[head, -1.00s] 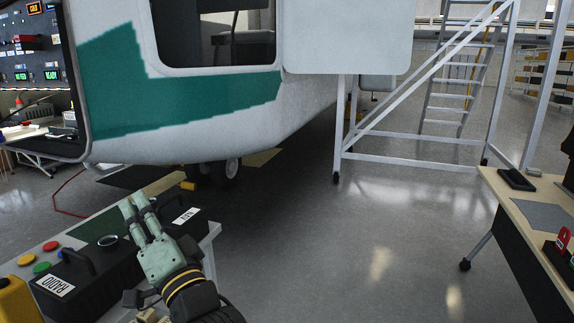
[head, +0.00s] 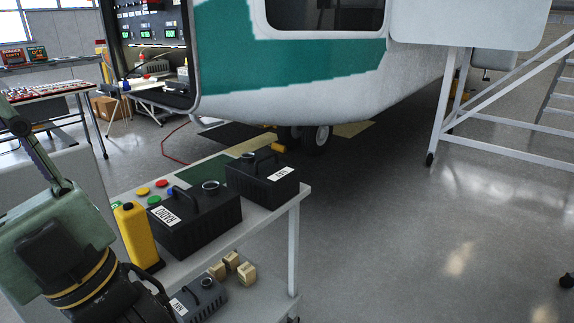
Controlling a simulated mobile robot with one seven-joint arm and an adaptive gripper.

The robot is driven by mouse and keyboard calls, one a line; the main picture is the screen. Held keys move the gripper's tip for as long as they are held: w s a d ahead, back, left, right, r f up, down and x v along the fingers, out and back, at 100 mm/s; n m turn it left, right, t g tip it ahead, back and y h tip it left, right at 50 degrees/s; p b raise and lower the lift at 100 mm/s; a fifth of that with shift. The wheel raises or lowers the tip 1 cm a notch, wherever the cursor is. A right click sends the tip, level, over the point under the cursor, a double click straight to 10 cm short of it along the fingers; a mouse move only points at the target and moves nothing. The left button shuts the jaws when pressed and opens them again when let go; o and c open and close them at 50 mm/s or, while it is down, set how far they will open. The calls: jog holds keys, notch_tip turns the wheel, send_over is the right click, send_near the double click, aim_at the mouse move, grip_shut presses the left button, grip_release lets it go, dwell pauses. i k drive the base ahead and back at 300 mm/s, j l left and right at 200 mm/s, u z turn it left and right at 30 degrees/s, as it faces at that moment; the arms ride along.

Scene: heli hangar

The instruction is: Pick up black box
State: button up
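Two black boxes with top handles stand on a grey cart (head: 240,235). The nearer black box (head: 185,235) has a white label reading RADIO. The farther black box (head: 265,183) has a shorter white label, too small to read surely. A smaller dark grey box (head: 205,297) with a white label sits on the cart's lower shelf, partly hidden by my arm. My gripper (head: 22,130) is at the left edge, well left of the boxes and touching none of them. Its fingers point up and are seen side-on, so their opening is hidden.
A yellow container (head: 136,238) stands beside the RADIO box. Coloured buttons (head: 162,184) lie behind it. Several small wooden blocks (head: 232,260) are on the lower shelf. A helicopter (head: 310,95) is behind the cart, and a metal stair (head: 500,100) at right.

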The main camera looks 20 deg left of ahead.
aim_at(269, 182)
jog(key=i+j, duration=0.6)
jog(key=i, duration=0.2)
